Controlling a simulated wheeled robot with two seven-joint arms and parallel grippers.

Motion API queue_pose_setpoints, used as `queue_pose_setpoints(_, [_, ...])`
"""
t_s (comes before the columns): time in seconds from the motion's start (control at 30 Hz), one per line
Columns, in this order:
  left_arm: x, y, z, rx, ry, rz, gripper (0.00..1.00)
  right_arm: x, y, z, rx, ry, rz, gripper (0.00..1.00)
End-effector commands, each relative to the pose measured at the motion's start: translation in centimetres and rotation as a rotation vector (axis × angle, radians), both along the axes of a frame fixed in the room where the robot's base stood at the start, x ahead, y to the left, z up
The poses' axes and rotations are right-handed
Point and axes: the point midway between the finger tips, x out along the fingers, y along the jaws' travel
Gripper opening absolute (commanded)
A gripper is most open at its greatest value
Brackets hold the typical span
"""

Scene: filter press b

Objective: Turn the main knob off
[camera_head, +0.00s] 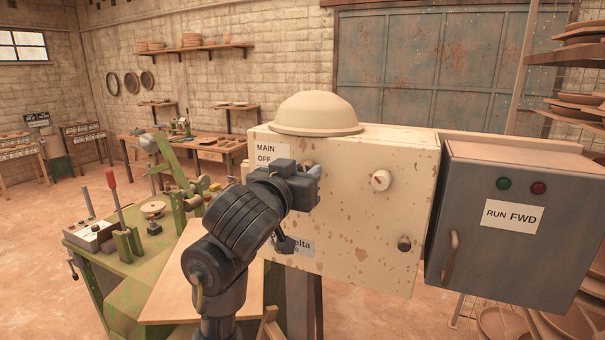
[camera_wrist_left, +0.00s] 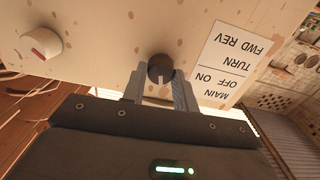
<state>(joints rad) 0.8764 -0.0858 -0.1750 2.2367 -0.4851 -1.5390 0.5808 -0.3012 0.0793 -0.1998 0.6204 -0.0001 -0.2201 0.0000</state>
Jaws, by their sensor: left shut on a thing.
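A cream, rust-flecked control box (camera_head: 345,225) stands in front of me. A white label (camera_head: 266,154) reading MAIN OFF is partly hidden behind my left gripper (camera_head: 311,172). In the left wrist view the label (camera_wrist_left: 228,62) appears upside down and reads MAIN OFF ON, TURN, FWD REV. A round dark main knob (camera_wrist_left: 160,67) sits on the box face beside that label. My left gripper (camera_wrist_left: 160,87) has one finger on each side of this knob and is shut on it. In the head view my gripper hides the knob. My right gripper is not in view.
A white knob with a red mark (camera_head: 381,180) and a dark knob (camera_head: 404,244) are on the same box face. A grey RUN FWD box (camera_head: 510,255) with a handle, green and red buttons adjoins on the right. A green workbench (camera_head: 125,270) stands left.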

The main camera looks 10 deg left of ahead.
Motion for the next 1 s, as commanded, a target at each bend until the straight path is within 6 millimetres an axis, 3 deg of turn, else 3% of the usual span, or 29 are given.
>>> queue_pose_setpoints(0.6, [0.0,0.1,-0.2,-0.364,0.067,-0.001,0.06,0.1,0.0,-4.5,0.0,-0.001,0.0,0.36])
queue_pose_setpoints(1.0, [0.0,0.2,0.0,-0.513,0.097,-0.001,0.06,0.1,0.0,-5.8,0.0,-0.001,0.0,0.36])
